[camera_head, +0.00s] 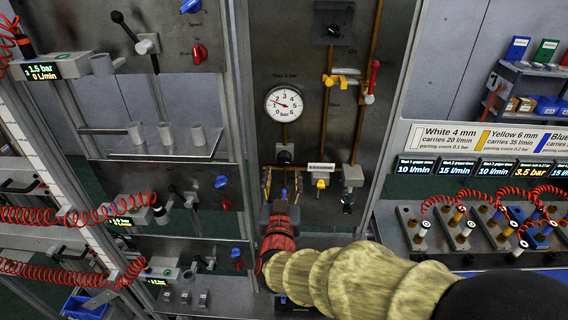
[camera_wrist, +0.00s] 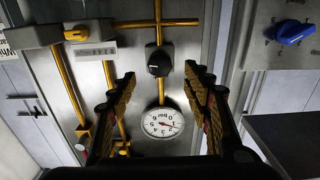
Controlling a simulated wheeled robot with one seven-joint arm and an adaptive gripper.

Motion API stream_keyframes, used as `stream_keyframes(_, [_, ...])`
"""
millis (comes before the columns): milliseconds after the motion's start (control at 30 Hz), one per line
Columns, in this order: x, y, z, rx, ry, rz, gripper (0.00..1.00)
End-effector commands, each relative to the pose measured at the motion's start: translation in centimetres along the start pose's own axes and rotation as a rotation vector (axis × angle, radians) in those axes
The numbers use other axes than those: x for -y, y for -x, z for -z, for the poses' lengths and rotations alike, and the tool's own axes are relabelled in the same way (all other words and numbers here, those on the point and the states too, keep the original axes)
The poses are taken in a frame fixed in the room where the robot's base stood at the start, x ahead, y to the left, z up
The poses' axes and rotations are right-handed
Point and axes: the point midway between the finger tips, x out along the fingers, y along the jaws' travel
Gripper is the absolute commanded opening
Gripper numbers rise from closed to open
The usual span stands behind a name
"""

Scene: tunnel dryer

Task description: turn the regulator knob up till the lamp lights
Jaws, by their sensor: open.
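The regulator knob, a dark block (camera_head: 284,156), sits on the pipe below a round pressure gauge (camera_head: 284,103) on the grey panel. In the wrist view the knob (camera_wrist: 159,63) is upright in the middle, with the gauge (camera_wrist: 163,123) upside down below it. The gauge's red needle points to the low side of the scale. My gripper (camera_head: 283,176) is open and empty, in front of the panel just below the knob. In the wrist view the fingers of my gripper (camera_wrist: 160,82) stand on both sides of the knob's line, apart from it. I cannot make out a lit lamp.
A yellow valve part (camera_head: 320,183) and a grey fitting (camera_head: 352,175) are right of my gripper. A red-handled valve (camera_head: 372,82) is higher on the right pipe. Blue knobs (camera_head: 221,181) and red coiled hoses (camera_head: 85,214) are at left. Hose blocks (camera_head: 455,232) stand at right.

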Motion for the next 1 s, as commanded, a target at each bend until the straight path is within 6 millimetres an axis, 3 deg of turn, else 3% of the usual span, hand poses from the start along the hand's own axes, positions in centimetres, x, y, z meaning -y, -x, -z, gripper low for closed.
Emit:
stream_keyframes(433, [-0.1,-6.2,-0.1,0.003,-0.001,0.0,0.5])
stream_keyframes(833, [0.0,-7.0,-0.1,0.002,-0.001,0.001,0.5])
stream_keyframes(1000, [0.0,-7.0,-0.1,0.002,-0.001,0.001,0.4])
